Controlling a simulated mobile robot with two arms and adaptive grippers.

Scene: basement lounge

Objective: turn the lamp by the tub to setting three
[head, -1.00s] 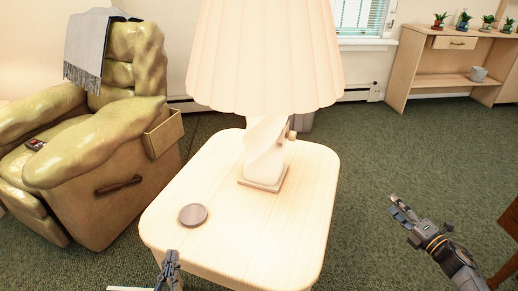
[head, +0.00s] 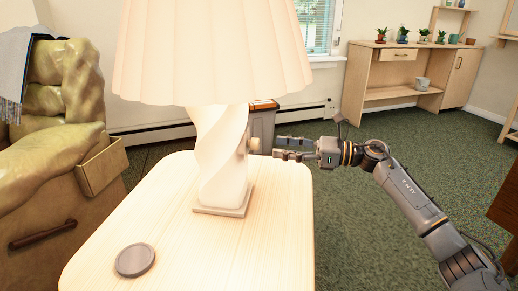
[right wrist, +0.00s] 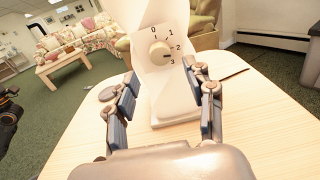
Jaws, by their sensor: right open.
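The white lamp (head: 222,150) with a twisted base and pleated shade stands upright on the wooden side table (head: 260,255). In the right wrist view, its round cream knob (right wrist: 159,49) sits on a dial marked 0, 1, 2 and 3. A dark mark lies at the knob's lower right, near the 3; I cannot tell whether it is a pointer. My right gripper (head: 275,148) is open, level with the knob at the lamp's right side. In the right wrist view its fingers (right wrist: 165,95) stand apart, nearer the camera than the knob. Nothing is between them.
A round grey-brown disc (head: 135,260) lies on the table, left of the lamp. A green armchair (head: 60,140) stands at the left. A grey bin (head: 263,125) stands behind the table. A wooden shelf unit (head: 400,75) is at the back right. Open carpet lies right of the table.

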